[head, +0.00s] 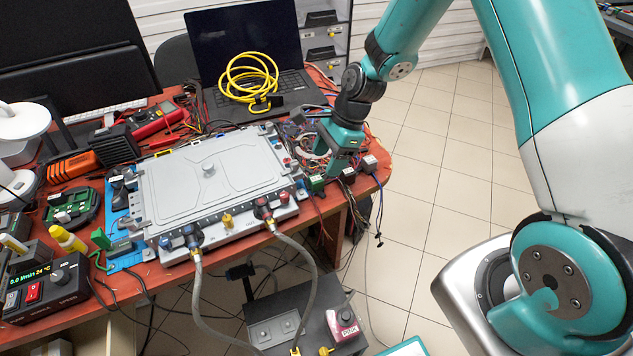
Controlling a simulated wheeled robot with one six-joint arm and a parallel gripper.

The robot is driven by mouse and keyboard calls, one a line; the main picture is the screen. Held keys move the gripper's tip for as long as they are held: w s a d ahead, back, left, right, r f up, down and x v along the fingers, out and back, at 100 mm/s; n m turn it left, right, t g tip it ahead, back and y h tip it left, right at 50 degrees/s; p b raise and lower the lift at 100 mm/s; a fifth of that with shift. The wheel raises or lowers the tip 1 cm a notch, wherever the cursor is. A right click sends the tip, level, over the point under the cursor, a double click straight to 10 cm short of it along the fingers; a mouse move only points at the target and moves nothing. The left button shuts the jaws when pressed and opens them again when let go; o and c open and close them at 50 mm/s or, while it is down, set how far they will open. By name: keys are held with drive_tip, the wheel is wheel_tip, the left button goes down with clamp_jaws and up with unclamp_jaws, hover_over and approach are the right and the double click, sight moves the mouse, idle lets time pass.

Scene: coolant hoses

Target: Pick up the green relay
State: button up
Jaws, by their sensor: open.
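A small green block (315,182), which looks like the green relay, sits near the right front edge of the red table, beside the corner of the grey-lidded battery case (215,175). My gripper (342,172) points down just right of and above the green block, close to the table. It is open. Its fingertips are small and partly lost among wires, so I cannot tell whether they touch anything.
A dark block (348,175) and a pale block (370,162) stand in a row right of the green one. Loose wires surround them and hang off the edge. A laptop (245,50) with yellow cable (248,80) is behind.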

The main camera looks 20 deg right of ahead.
sight(316, 178)
drive_tip(key=shift+p+x, duration=0.4)
drive_tip(key=shift+x, duration=3.1)
drive_tip(key=shift+a, duration=0.1)
drive_tip(key=c, duration=1)
